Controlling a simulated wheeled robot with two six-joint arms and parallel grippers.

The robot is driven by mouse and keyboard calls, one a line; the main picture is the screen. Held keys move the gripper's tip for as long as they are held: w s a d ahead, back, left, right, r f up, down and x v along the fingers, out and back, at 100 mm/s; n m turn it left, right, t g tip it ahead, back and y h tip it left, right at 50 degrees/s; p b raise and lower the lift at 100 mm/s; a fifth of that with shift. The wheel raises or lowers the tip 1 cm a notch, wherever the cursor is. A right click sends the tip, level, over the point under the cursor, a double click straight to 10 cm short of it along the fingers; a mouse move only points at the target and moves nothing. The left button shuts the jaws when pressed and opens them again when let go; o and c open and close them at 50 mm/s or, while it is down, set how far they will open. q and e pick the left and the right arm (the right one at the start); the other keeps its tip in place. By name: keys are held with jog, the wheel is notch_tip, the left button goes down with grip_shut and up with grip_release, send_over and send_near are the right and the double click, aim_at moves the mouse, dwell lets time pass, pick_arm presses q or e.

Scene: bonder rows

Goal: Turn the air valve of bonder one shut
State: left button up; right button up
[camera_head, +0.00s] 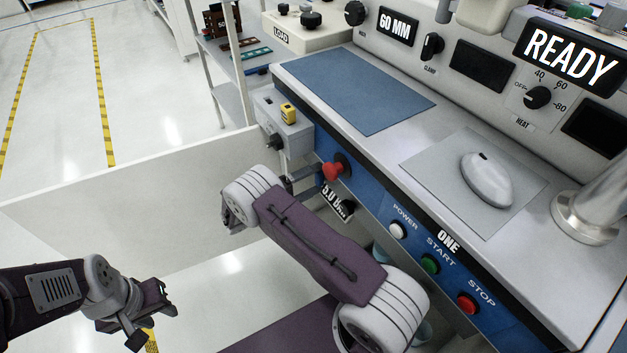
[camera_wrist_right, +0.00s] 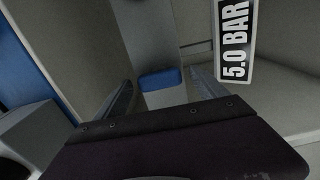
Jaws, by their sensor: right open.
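Bonder one (camera_head: 448,241) stands on the right, with its READY sign lit. My right gripper (camera_head: 303,178) is at its front left corner, below the red knob, partly hidden by my own wrist. In the right wrist view its two fingers are open, with a grey bar with a blue block (camera_wrist_right: 160,79) seen between them. This looks like the air valve's handle, and I see no clear contact. The 5.0 BAR label (camera_wrist_right: 234,42) is beside it; it also shows in the head view (camera_head: 334,200). My left gripper (camera_head: 150,316) is at lower left, jaws apart and empty.
A red knob (camera_head: 336,168) sticks out close to my right gripper. POWER, START and STOP buttons line the blue front. A grey box with a yellow piece (camera_head: 288,113) is at the corner. A low white panel (camera_head: 130,200) stands left; open floor lies beyond.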

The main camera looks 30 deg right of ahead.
jog(key=a+p, duration=0.1)
jog(key=a, duration=0.8)
jog(key=shift+s, duration=0.35)
